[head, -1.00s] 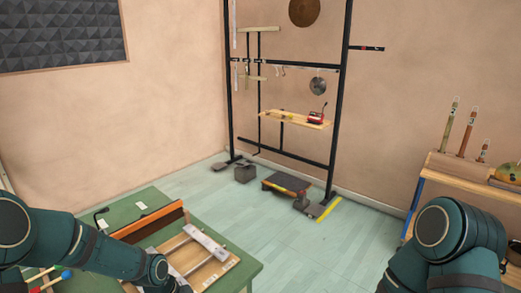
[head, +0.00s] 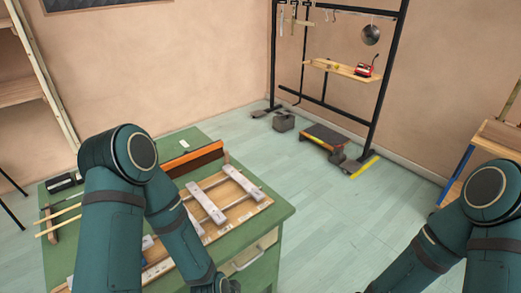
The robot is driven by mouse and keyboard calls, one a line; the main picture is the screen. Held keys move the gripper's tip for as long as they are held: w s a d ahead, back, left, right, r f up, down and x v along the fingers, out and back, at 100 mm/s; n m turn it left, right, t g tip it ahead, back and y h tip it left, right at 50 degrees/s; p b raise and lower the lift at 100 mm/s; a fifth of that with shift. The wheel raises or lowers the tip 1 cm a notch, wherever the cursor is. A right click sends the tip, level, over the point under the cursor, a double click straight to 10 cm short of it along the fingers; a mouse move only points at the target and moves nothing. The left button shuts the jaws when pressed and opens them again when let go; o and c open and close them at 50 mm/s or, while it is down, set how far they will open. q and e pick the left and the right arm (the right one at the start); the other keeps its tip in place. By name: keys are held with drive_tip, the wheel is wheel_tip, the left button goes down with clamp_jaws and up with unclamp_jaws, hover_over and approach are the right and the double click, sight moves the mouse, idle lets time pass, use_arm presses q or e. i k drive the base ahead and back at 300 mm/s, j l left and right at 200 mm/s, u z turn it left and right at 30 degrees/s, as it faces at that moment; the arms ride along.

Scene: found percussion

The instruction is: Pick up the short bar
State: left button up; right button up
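Pale metal bars lie across the rails of a wooden frame (head: 262,206) on the green table. My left arm reaches over the table and runs out at the bottom edge. My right arm is at the lower right, off the table. Neither gripper's fingers show.
The green table (head: 278,213) has a drawer in front. A long brown-orange block (head: 195,158) stands behind the bars, and wooden sticks (head: 62,216) lie at the left. A black rack (head: 389,85) with a wooden shelf (head: 343,69) stands behind. Open floor lies right of the table.

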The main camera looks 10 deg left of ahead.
sight(250, 188)
drive_tip(key=i+l+z, duration=0.35)
drive_tip(key=l+z, duration=0.15)
drive_tip(key=l, duration=0.15)
drive_tip(key=i+l+z, duration=0.2)
drive_tip(key=i, duration=0.3)
drive_tip(key=i+l+z, duration=0.25)
drive_tip(key=i, duration=0.25)
drive_tip(key=i+u, duration=0.25)
drive_tip(key=u, duration=0.2)
drive_tip(key=i+u, duration=0.25)
drive_tip(key=u, duration=0.2)
drive_tip(key=i+l+u, duration=0.1)
drive_tip(key=u, duration=0.35)
drive_tip(key=i+l, duration=0.05)
drive_tip(key=i, duration=0.05)
